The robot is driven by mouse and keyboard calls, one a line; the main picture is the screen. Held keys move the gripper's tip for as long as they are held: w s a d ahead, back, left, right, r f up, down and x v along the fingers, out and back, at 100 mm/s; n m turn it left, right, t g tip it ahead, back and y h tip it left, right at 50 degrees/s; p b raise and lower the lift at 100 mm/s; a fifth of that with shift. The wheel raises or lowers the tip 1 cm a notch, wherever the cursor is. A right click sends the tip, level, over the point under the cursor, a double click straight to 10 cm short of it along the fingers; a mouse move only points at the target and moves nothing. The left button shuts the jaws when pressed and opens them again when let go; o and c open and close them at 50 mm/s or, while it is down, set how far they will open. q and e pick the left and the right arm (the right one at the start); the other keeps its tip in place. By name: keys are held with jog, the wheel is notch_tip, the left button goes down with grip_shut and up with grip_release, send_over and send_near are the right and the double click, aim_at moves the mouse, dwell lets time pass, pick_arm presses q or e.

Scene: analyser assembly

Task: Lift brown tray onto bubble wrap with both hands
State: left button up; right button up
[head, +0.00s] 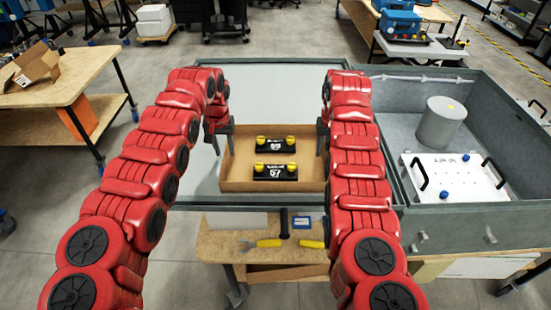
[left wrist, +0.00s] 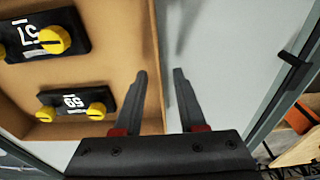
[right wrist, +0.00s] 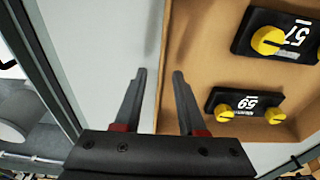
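The brown tray (head: 228,160) is a shallow cardboard-like box between my two grippers, over a pale flat surface (head: 196,172). It holds two black modules, marked 59 (head: 276,146) and 57 (head: 275,172), with yellow knobs. My left gripper (left wrist: 160,74) is open, its fingers either side of the tray's left wall (left wrist: 155,60). My right gripper (right wrist: 159,73) is open, its fingers either side of the right wall (right wrist: 163,50). Gaps show beside both walls. I cannot tell whether the pale surface is bubble wrap.
A grey-green framed case surrounds the pale surface. An open bin at right holds a grey cylinder (head: 440,123) and a white plate with black handles (head: 455,176). A lower wooden bench (head: 222,243) in front carries yellow-handled tools (head: 268,243). A wooden table (head: 62,83) stands left.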

pick_arm(q)
jog(key=shift+f, duration=0.4)
pick_arm(e)
jog(key=shift+f, duration=0.45)
pick_arm(q)
grip_shut()
pick_arm(e)
grip_shut()
jog(key=shift+r, duration=0.1)
dwell(0.5)
